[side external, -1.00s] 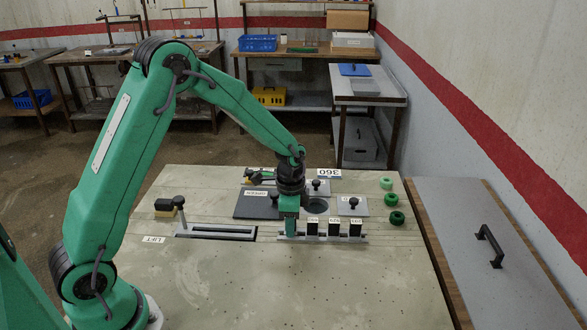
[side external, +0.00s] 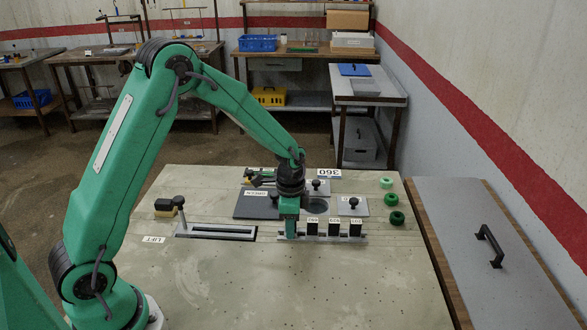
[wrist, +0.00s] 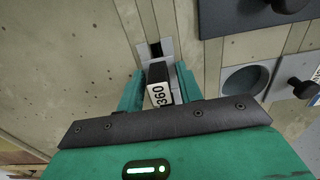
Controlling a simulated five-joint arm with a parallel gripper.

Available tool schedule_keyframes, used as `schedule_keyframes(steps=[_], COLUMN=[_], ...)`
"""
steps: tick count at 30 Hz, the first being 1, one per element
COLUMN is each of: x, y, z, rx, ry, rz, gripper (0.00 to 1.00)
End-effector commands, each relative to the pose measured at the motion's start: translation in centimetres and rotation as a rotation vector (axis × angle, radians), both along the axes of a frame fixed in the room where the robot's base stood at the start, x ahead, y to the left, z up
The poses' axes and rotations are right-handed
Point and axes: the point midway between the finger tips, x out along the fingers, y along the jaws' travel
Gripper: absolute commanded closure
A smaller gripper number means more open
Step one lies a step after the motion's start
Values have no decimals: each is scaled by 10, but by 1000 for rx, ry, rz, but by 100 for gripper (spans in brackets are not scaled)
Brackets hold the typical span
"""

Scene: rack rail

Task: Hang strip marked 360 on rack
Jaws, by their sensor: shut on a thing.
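The strip marked 360 (wrist: 161,94) is a dark block with a white label, seen between the two green fingers in the wrist view. My gripper (wrist: 160,88) is shut on it. In the side external view my gripper (side external: 291,232) points down at the left end of a pale rail (side external: 362,240). Several dark strips (side external: 334,229) with white labels stand there in a row to its right. The held strip is hidden behind the fingers in that view, and I cannot tell whether it still touches the rail. A sign reading 360 (side external: 329,174) lies at the table's back edge.
A slotted bar (side external: 222,232) with a black-knobbed post lies left of my gripper, near a LIFT label (side external: 154,239). Dark and grey plates with knobs (side external: 352,203) stand just behind. Green rings (side external: 396,218) lie at the right. The table front is clear.

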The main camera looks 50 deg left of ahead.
Motion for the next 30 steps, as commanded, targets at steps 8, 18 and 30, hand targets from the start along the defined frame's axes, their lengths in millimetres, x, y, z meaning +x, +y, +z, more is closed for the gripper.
schedule_keyframes(steps=[8, 18, 30], x=[0, 0, 0], y=[0, 0, 0], z=[-3, -6, -6], rx=[0, 0, 0], ry=[0, 1, 1], rz=[0, 0, 0], gripper=[81, 81, 39])
